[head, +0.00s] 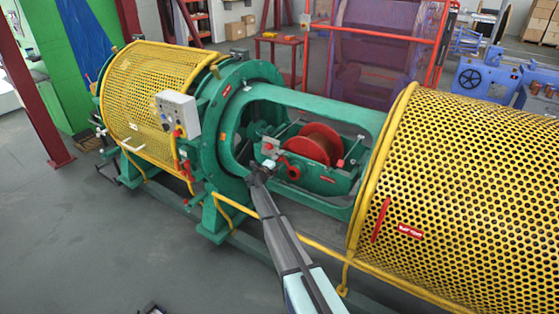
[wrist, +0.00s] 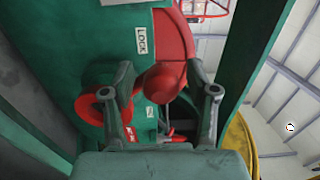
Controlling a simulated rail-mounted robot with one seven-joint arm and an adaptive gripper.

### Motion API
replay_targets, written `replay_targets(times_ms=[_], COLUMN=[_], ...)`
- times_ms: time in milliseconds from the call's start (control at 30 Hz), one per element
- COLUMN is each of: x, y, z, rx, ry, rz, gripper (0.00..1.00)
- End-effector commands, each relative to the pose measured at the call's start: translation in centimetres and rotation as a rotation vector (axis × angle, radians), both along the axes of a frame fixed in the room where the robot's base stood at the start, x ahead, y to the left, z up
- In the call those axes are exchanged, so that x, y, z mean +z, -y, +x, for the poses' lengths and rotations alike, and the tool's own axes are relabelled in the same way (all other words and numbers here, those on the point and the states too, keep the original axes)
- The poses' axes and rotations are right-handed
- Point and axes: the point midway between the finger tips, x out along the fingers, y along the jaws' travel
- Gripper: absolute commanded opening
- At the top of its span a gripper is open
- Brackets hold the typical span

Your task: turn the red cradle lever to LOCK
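In the wrist view, my gripper (wrist: 160,76) is open, its two fingers spread left and right. A red rounded knob (wrist: 163,82), which looks like part of the cradle lever, lies between the fingers with gaps on both sides. A larger red piece (wrist: 174,34) rises behind it beside the white LOCK label (wrist: 141,40). A second white label (wrist: 150,112) sits lower, too small to read. In the head view, my gripper (head: 262,168) is at the near side of the green cradle (head: 330,182); the lever is hard to make out there.
A red round part (wrist: 92,107) sits just left of my left finger. A red spool (head: 314,143) lies in the cradle. Green frame bars (head: 310,99) surround the opening. Yellow mesh guards (head: 460,190) stand to the right and left (head: 150,85).

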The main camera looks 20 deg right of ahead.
Motion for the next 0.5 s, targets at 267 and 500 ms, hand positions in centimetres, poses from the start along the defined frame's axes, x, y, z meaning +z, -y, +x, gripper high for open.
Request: replay_targets(times_ms=[267, 500], x=[0.0, 0.0], y=[-1.4, -4.7], z=[-1.1, -4.0], rx=[0.004, 0.003], ry=[0.0, -0.001], rz=[0.001, 0.001], gripper=[0.58, 0.58])
